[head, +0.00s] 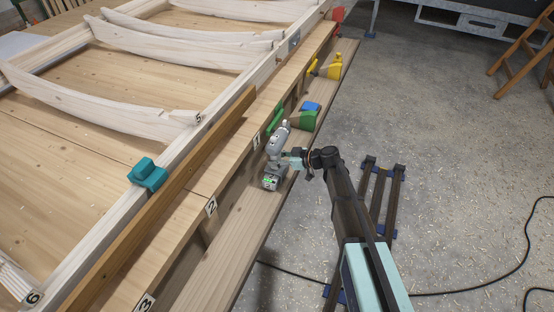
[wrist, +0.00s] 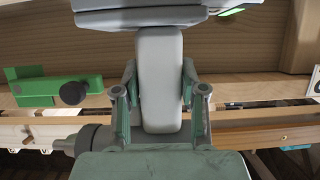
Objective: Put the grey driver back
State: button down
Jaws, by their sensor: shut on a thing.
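The grey driver (head: 277,145) is in the head view at the bench side, close to label 1. Its battery end (head: 271,182) with a green light is towards me, over the lower shelf board. My gripper (head: 291,160) reaches it from the right and is shut on its handle. In the wrist view the grey handle (wrist: 160,75) is between the two fingers of my gripper (wrist: 161,95). The battery (wrist: 140,12) is at the top and the body (wrist: 160,165) at the bottom. I cannot tell whether the driver touches the shelf.
A green driver with a blue part (head: 303,118) and a yellow tool (head: 330,68) stand farther along the lower shelf (head: 222,262). A green bracket (wrist: 45,91) with a dark knob is left of the handle. A teal block (head: 148,174) sits on the frame. Label 2's shelf stretch is clear.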

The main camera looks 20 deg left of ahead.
jog(key=c, duration=0.7)
grip_release()
jog(key=shift+o, duration=0.2)
jog(key=shift+r, duration=0.1)
jog(key=w+b+v, duration=0.1)
jog(key=v, duration=1.1)
jog(key=s+d+f+m+g+h, duration=0.1)
jog(key=s+d+f+m+h, duration=0.15)
jog(key=s+d+f, duration=0.4)
jog(key=s+d+f+m+g+h, duration=0.1)
jog(key=s+d+f+m+h, duration=0.15)
jog(key=s+f, duration=0.55)
jog(key=s+d+f+m+g+h, duration=0.1)
jog(key=s+d+f+m, duration=0.4)
jog(key=f, duration=0.4)
jog(key=s+d+f+m+g+h, duration=0.1)
jog(key=s+d+f+m+h, duration=0.1)
jog(key=s+d, duration=0.4)
jog(key=s+d+f+m+g+h, duration=0.2)
jog(key=s+d, duration=0.4)
jog(key=s, duration=0.8)
jog(key=s+d+f+m+g+h, duration=0.1)
jog(key=s+d+f+m+h, duration=0.2)
jog(key=s+d+f, duration=0.3)
jog(key=s, duration=0.4)
jog(key=shift+s+d+g+h, duration=0.15)
jog(key=shift+d+g+h, duration=0.15)
jog(key=shift+d, duration=0.05)
